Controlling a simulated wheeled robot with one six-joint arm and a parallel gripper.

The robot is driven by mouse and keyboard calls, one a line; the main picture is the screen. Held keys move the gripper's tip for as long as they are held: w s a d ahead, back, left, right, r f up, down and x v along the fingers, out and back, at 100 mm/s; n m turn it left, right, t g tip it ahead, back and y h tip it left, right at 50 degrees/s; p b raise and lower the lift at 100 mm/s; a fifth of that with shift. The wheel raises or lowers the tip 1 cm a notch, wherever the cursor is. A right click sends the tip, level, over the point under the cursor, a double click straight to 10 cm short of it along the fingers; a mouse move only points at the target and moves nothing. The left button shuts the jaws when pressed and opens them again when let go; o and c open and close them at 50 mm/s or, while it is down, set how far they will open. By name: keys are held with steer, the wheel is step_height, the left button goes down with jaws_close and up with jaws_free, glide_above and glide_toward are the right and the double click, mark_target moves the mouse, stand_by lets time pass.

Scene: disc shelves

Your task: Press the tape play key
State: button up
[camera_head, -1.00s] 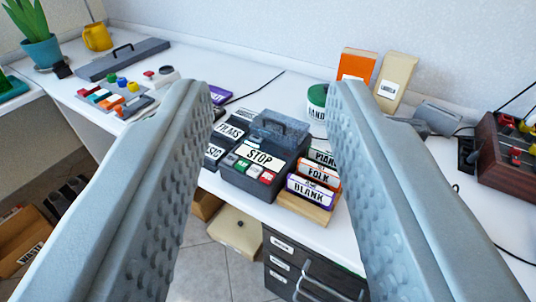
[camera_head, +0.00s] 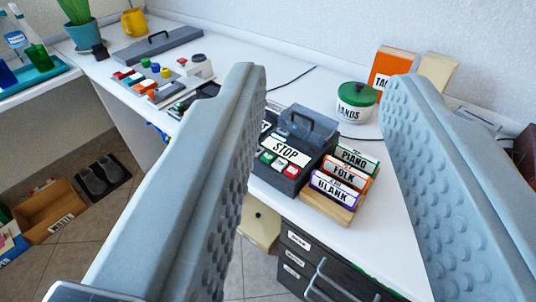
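The dark grey tape player (camera_head: 308,131) stands near the front edge of the white desk, with a handle on its raised back. A white STOP label (camera_head: 285,151) is on its sloped top. Below the label is a row of small keys, with a green key (camera_head: 267,157) on the left and a red key (camera_head: 291,171) on the right. Key lettering is too small to read. My gripper (camera_head: 328,80) is open and empty, its fingers on either side of the player in the picture. The left finger hides the player's left side.
Cassettes labelled PIANO, FOLK and BLANK (camera_head: 335,187) stand in a wooden rack (camera_head: 325,209) right of the player. A green-lidded jar (camera_head: 356,102) and an orange box (camera_head: 392,70) are behind. A button panel (camera_head: 152,87) is at left. Drawers (camera_head: 300,258) are below the desk.

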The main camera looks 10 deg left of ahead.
steer(key=shift+c, duration=0.3)
jaws_close()
stand_by(1.4)
